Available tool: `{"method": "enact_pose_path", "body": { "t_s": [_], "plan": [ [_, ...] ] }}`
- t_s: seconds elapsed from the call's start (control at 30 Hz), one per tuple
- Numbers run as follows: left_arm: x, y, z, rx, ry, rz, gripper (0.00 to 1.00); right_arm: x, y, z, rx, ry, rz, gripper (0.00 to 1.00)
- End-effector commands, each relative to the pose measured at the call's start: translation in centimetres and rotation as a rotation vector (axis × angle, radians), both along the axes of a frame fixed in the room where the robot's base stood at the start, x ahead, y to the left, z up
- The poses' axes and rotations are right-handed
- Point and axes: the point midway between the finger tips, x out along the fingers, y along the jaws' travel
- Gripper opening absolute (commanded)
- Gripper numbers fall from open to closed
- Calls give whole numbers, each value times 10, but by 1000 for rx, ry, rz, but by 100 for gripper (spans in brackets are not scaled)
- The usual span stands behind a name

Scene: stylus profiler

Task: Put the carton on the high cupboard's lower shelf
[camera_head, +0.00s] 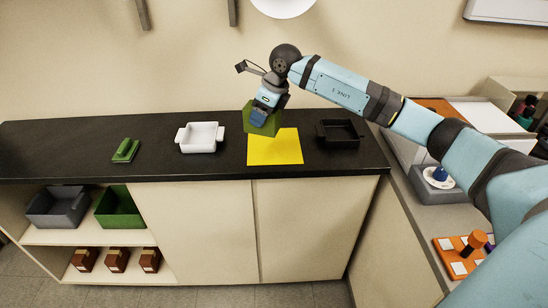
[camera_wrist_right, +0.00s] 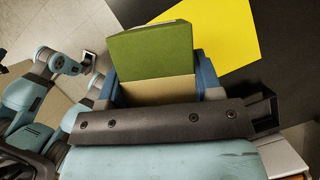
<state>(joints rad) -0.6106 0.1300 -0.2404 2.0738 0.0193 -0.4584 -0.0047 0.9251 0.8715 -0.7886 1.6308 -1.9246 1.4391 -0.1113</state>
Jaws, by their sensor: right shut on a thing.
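The green carton (camera_head: 260,121) is held over the back of the black counter, behind and left of the yellow mat. My right gripper (camera_head: 265,107) is shut on it from above. In the right wrist view the carton (camera_wrist_right: 152,52) shows a green face and a tan face between the blue jaws. I cannot tell whether the carton touches the counter. My left gripper cannot be made out in the head view. The high cupboard and its lower shelf cannot be made out; two dark bars (camera_head: 143,14) hang at the top edge.
The counter (camera_head: 60,140) holds a green block (camera_head: 125,150), a white dish (camera_head: 200,137), the yellow mat (camera_head: 274,150) and a black tray (camera_head: 340,133). Below, open shelves hold a grey bin (camera_head: 58,207), a green bin (camera_head: 118,208) and brown boxes (camera_head: 117,260). A side bench with equipment stands right.

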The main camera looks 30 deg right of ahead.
Motion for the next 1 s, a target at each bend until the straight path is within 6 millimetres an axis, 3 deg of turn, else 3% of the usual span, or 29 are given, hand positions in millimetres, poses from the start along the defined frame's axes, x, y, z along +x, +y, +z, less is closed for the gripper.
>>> {"method": "enact_pose_path", "body": {
  "t_s": [0.03,0.13,0.3,0.4,0.57,0.8,1.0],
  "plan": [
    [0,0,-16,-2,0,0,43,8,-10,-9,-1,-4,-128,17],
    [0,-1,-28,-4,8,1,43,21,-29,-9,0,-2,-378,17],
    [1,-2,-38,-10,5,2,43,34,-55,-7,1,1,-683,17],
    [2,-3,-38,-12,2,3,43,38,-63,-5,2,3,-778,17],
    [2,-3,-38,-13,3,3,43,39,-66,-17,1,5,-821,17],
    [2,-3,-40,-11,3,2,43,39,-66,-60,1,7,-818,17],
    [2,-3,-41,-11,3,1,43,39,-65,-80,2,7,-817,17]
  ]
}}
